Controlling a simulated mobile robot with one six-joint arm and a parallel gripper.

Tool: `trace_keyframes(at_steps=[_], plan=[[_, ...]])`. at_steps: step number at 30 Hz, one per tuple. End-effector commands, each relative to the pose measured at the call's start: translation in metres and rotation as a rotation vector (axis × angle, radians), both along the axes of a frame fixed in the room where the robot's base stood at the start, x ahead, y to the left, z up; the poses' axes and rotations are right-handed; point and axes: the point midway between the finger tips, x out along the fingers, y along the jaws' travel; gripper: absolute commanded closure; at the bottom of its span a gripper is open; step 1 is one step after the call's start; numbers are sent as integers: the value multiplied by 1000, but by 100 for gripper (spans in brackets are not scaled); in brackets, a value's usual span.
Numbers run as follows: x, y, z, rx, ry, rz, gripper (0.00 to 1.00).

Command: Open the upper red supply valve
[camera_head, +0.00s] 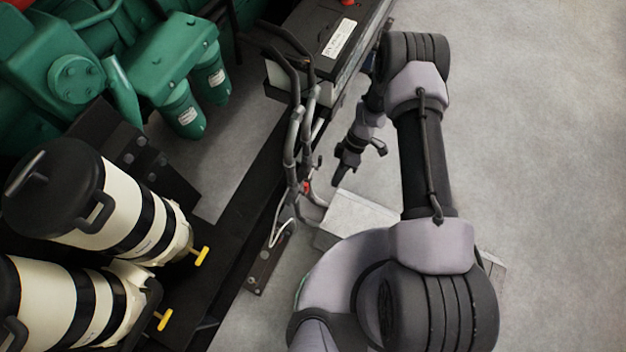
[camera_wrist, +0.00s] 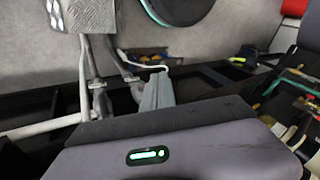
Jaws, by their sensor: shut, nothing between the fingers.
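A small red part (camera_head: 306,187), which looks like a valve handle, sits low on the grey pipes (camera_head: 291,150) beside the black frame rail. It is too small to tell its position. I cannot make out a second red handle near it. My gripper (camera_head: 339,181) is shut and empty, pointing down just right of the red part and apart from it. In the wrist view my gripper (camera_wrist: 156,92) shows as a grey wedge above my wrist housing. The pipes (camera_wrist: 97,88) stand to its left there. No red valve handle is clear in that view.
A black battery box (camera_head: 320,40) stands behind the pipes. The green engine (camera_head: 170,70) and cream canisters with yellow handles (camera_head: 135,215) fill the left. A pale plate (camera_head: 350,213) lies below my gripper. The floor (camera_head: 540,130) at right is clear.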

Motion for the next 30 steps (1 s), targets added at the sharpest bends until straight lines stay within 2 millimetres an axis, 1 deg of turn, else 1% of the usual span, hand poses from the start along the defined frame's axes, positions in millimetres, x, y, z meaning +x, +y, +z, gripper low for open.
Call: trace_keyframes(at_steps=[1, 3, 5, 7, 11, 15, 22, 27, 30], plan=[[22, -3, 0, 54, -15, -154, 100], [51, -7, 5, 121, -42, -319, 100], [65, -9, 8, 154, -56, -399, 100], [73, -9, 7, 171, -65, -437, 100], [69, 2, -9, 172, -63, -439, 100], [63, 20, -35, 170, -62, -436, 100], [54, 49, -74, 169, -63, -434, 100], [32, 64, -70, 169, -62, -436, 100], [25, 68, -70, 169, -63, -435, 100]])
